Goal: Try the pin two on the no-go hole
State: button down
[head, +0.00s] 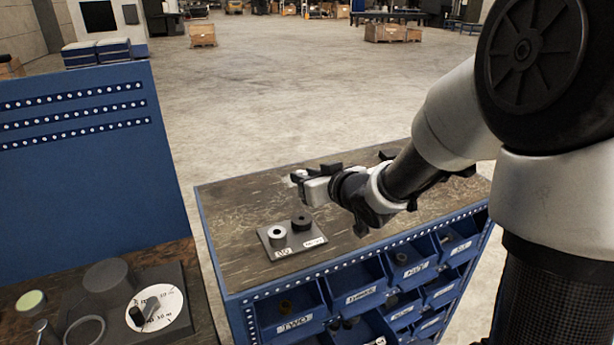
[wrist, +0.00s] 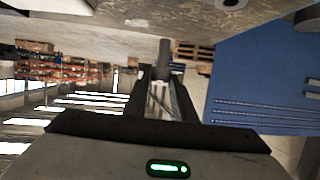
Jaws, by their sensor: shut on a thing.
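My gripper (head: 303,181) reaches in from the right above the cabinet top in the head view. In the wrist view its two dark fingers (wrist: 158,98) are shut on a grey cylindrical pin (wrist: 164,55), which stands out past the fingertips. A grey gauge plate (head: 292,241) lies on the cabinet top, in front of and below my gripper. It carries a pale ring (head: 278,233) and a dark ring (head: 301,221), each with a white label at the front edge. The label words are too small to read surely. The pin is apart from both rings.
The wooden-topped blue cabinet (head: 235,205) has open labelled bins, one marked TWO (head: 293,323), some holding dark parts. Bare cabinet top surrounds the plate.

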jog(key=shift+f+b, duration=2.55)
jog(key=shift+f, duration=0.35)
jog(key=shift+f+b, duration=0.6)
jog(key=shift+f, duration=0.1)
jog(key=shift+r, duration=0.1)
dwell(0.7)
notch_tip(320, 180, up, 7)
jog(key=p, duration=0.6)
dwell(0.4)
